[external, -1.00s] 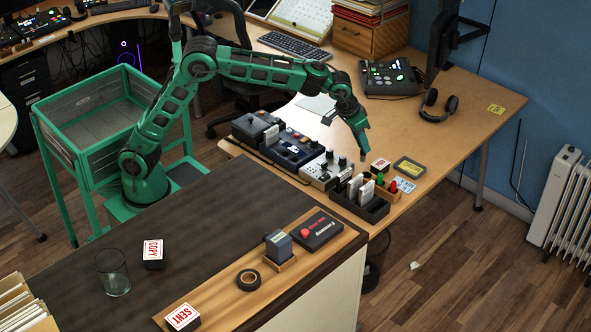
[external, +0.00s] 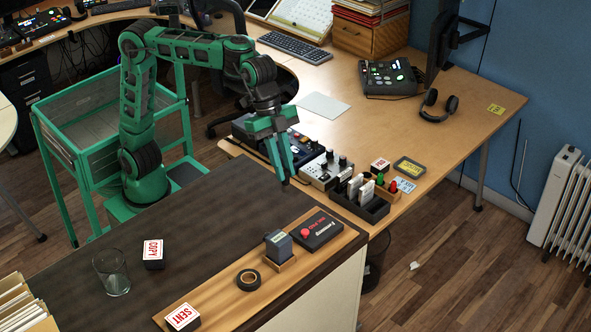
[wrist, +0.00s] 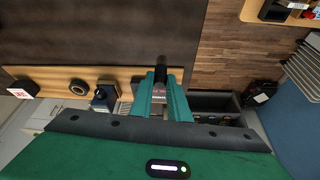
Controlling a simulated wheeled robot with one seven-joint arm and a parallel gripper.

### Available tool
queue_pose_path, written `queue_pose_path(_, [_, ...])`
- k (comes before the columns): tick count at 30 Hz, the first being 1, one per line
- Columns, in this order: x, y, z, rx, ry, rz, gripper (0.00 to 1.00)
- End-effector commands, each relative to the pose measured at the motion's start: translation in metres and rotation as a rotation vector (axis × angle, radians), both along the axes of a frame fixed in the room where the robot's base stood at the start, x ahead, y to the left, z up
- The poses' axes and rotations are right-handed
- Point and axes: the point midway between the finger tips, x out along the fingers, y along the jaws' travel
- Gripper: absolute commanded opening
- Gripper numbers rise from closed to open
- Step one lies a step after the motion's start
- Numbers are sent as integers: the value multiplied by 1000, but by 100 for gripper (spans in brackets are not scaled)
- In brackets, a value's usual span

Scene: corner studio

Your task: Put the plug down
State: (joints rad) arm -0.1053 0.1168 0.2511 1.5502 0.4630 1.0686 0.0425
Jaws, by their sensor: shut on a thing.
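My gripper (external: 287,172) points down above the far edge of the dark counter, near the strip of wood. In the wrist view my gripper (wrist: 161,92) is shut on a small dark, roughly cylindrical thing, which I take to be the plug (wrist: 160,72). It sticks out past the fingertips and is held clear of the surfaces. In the external view the plug is too small and dark to make out well between the fingers.
The wooden strip (external: 222,297) bears a SENT block (external: 182,317), black tape (external: 248,280), a grey stamp (external: 279,245) and a black box with a red button (external: 316,230). Beyond stands a dark compartment tray (external: 373,212). A glass (external: 112,272) and COPY block (external: 153,253) stand left. The counter's middle is clear.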

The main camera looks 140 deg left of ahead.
Motion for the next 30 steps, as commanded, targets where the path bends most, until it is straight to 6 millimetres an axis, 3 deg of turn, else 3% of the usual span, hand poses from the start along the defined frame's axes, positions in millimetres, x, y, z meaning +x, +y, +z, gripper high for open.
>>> queue_pose_path(3, [-19, -48, 20, 1, -3, -177, 0])
queue_pose_path(9, [-56, -114, 45, 1, -1, -450, 0])
queue_pose_path(15, [-78, -145, 56, 0, 0, -592, 0])
queue_pose_path(20, [-85, -156, 58, -2, 1, -635, 0])
queue_pose_path(30, [-76, -202, 31, -3, 3, -644, 0])
